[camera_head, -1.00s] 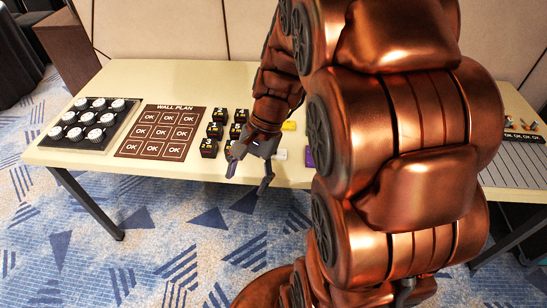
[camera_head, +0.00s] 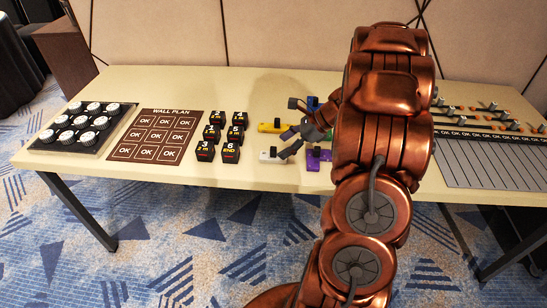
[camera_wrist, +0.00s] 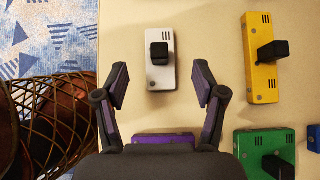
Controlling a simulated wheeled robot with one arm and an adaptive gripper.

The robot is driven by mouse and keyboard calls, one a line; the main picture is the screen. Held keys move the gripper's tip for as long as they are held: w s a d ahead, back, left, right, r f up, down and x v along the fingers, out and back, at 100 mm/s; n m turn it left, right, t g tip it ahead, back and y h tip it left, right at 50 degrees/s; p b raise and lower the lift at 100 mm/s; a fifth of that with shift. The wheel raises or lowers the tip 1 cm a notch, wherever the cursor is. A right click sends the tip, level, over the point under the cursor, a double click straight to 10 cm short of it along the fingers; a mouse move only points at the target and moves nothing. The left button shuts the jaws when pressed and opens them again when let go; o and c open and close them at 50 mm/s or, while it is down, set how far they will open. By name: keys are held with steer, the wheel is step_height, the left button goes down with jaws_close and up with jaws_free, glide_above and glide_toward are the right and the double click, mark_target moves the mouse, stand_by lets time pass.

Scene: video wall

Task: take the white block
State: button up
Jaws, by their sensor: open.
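The white block (camera_wrist: 160,73) lies on the table in the wrist view, a pale flat rectangle with a black knob on top. In the head view the white block (camera_head: 267,156) shows near the table's front edge, left of my gripper. My gripper (camera_wrist: 159,85) is open and empty, its two fingers on either side of the white block's lower end in the picture. In the head view my gripper (camera_head: 284,145) is beside the block. Whether the fingers are down at the block's height I cannot tell.
A yellow block (camera_wrist: 259,90), a green block (camera_wrist: 262,146) and a purple block (camera_head: 319,160) lie close by. Black numbered cubes (camera_head: 214,133) stand to the left, beside the wall plan board (camera_head: 128,151) and a tray of round dials (camera_head: 46,140). A striped panel (camera_head: 480,170) lies at right.

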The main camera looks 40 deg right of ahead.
mark_target(273, 148)
steer(key=x, duration=0.3)
steer(key=r+x, duration=0.1)
steer(key=x, duration=0.1)
steer(key=shift+w+a+f, duration=0.3)
steer(key=shift+w+a, duration=0.15)
steer(key=shift+a, duration=0.1)
steer(key=shift+w+a+f, duration=0.2)
steer(key=shift+f, duration=0.1)
steer(key=shift+c, duration=0.4)
jaws_close()
steer(key=shift+r, duration=0.1)
